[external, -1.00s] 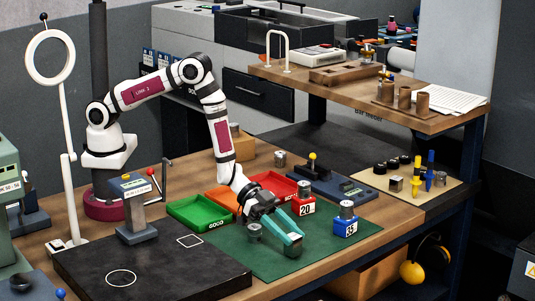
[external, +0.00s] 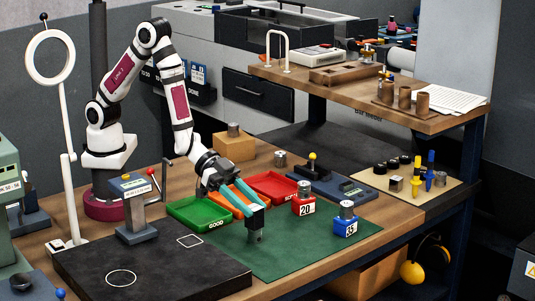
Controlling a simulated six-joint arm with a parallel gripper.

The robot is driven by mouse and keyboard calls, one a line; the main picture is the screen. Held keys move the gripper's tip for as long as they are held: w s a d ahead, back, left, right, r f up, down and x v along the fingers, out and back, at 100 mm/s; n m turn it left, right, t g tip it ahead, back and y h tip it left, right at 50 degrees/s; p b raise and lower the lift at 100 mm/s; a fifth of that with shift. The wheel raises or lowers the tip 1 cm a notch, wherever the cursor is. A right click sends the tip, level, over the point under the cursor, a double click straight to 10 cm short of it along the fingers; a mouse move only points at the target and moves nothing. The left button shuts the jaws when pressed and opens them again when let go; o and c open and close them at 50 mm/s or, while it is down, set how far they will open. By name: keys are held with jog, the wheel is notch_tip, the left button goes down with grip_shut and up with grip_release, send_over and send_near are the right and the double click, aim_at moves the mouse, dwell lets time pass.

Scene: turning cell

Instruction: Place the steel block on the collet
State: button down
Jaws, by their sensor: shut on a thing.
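My gripper (external: 257,217), with teal fingers and dark tips, points down over the green mat (external: 310,243). It is shut on what appears to be the steel block, which the fingers almost wholly hide.
To the right stand a red block marked 20 (external: 304,207) and a blue block marked 35 (external: 345,229), each with a metal piece on top. A green tray (external: 185,205) and a red tray (external: 262,181) lie behind. A dark board (external: 160,270) lies at front left.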

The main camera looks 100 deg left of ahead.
jog(key=w+a+r+n+t+y, duration=0.1)
jog(key=w+a+n+y, duration=0.25)
jog(key=a, duration=0.35)
jog(key=w+a+r+n+t+y, duration=0.1)
jog(key=w+a+n+t+y, duration=0.1)
jog(key=w+a, duration=0.35)
jog(key=n+g+y, duration=0.4)
jog(key=n+y, duration=0.7)
jog(key=y, duration=0.2)
send_over(276, 154)
jog(key=shift+h, duration=0.25)
notch_tip(276, 154, down, 4)
jog(key=shift+f, duration=0.25)
notch_tip(276, 154, down, 4)
jog(key=shift+f, duration=0.1)
jog(key=shift+f, duration=0.1)
jog(key=c, duration=0.5)
grip_release()
